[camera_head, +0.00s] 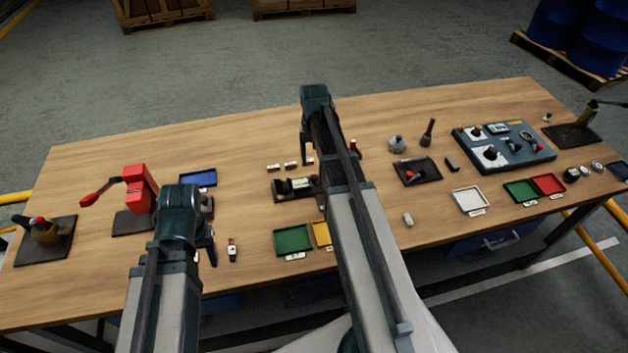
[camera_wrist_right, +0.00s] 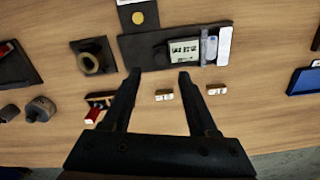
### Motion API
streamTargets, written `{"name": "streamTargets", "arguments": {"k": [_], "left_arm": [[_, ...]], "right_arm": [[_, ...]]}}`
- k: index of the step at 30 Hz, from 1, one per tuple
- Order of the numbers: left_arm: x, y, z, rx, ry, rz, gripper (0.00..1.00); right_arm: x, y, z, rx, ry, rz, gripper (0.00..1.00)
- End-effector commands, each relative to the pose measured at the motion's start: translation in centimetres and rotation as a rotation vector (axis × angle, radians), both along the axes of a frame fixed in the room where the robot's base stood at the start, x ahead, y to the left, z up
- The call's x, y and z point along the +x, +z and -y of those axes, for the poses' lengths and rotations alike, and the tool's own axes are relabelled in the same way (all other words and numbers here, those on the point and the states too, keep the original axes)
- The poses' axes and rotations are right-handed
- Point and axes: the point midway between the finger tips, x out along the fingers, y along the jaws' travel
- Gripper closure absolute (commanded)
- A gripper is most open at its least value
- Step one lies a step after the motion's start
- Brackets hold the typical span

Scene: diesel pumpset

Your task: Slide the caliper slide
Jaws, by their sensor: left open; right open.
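A dark base plate (camera_head: 280,196) at the middle of the table carries a small device with a pale panel (camera_head: 300,184); this appears to be the caliper fixture, but its slide is too small to tell apart. In the right wrist view the plate (camera_wrist_right: 132,47) lies just beyond the fingertips, with the pale panel (camera_wrist_right: 184,52) and a light grey part (camera_wrist_right: 209,48) on it. My right gripper (camera_wrist_right: 158,76) is open and empty, pointing down over the table beside the plate. My left gripper (camera_head: 212,250) is over the left part of the table; its fingers are mostly hidden by its wrist.
Small white labelled blocks (camera_wrist_right: 164,95) lie near the right fingers. A black ring-shaped part (camera_wrist_right: 92,62) and a red-tipped item (camera_wrist_right: 93,115) sit beside them. Green (camera_head: 292,240) and blue (camera_head: 198,178) trays and a red vise-like device (camera_head: 139,188) stand nearby.

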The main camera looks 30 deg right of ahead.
Motion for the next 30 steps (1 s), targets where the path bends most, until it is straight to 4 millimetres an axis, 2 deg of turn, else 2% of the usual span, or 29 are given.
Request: {"name": "streamTargets", "arguments": {"k": [1, 12, 17, 26, 30], "left_arm": [[0.0, -1.5, 0.0, 0.000, 0.000, 0.000, 0.50], [0.0, -6.3, 0.0, 0.000, 0.001, 0.000, 0.50], [0.0, -7.1, 0.0, 0.000, 0.001, 0.000, 0.50], [0.0, -7.0, 0.0, 0.000, 0.001, 0.000, 0.50], [0.0, -7.0, 0.0, 0.000, 0.001, 0.000, 0.50]], "right_arm": [[0.0, -1.5, 0.0, 0.000, 0.000, 0.000, 0.41], [0.0, -6.3, 0.0, 0.000, 0.000, 0.000, 0.41], [0.0, -7.1, 0.0, 0.000, 0.000, 0.000, 0.41], [0.0, -7.0, 0.0, 0.000, 0.000, 0.000, 0.41], [0.0, -7.0, 0.0, 0.000, 0.000, 0.000, 0.66]]}}
